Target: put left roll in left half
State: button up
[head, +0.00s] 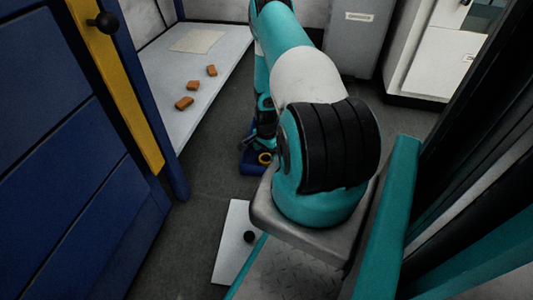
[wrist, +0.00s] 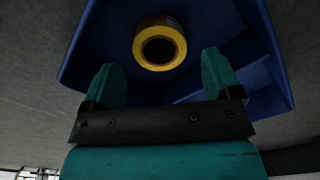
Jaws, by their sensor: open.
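A yellow roll (wrist: 160,44) with a dark round hole sits in a blue bin (wrist: 262,35) in the wrist view. A raised blue ridge shows at the bin's right side; I cannot tell whether it divides the bin into halves. My gripper (wrist: 158,60) is open, its two teal fingers apart, with the roll beyond and between their tips. Nothing is held. The head view shows the roll (head: 265,157) and the blue bin (head: 249,168) on the floor at the foot of my arm, partly hidden by it. Only one roll is visible.
A white bench (head: 180,118) at the left holds three orange-brown blocks (head: 185,103) and a pale sheet (head: 197,41). A blue cabinet (head: 70,180) stands close on the left. A grey cabinet (head: 357,45) stands at the back. Dark floor lies between bench and arm.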

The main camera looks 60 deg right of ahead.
notch_tip(320, 180, up, 9)
jog(key=p, duration=0.4)
jog(key=shift+f+p, duration=0.15)
jog(key=shift+p, duration=0.15)
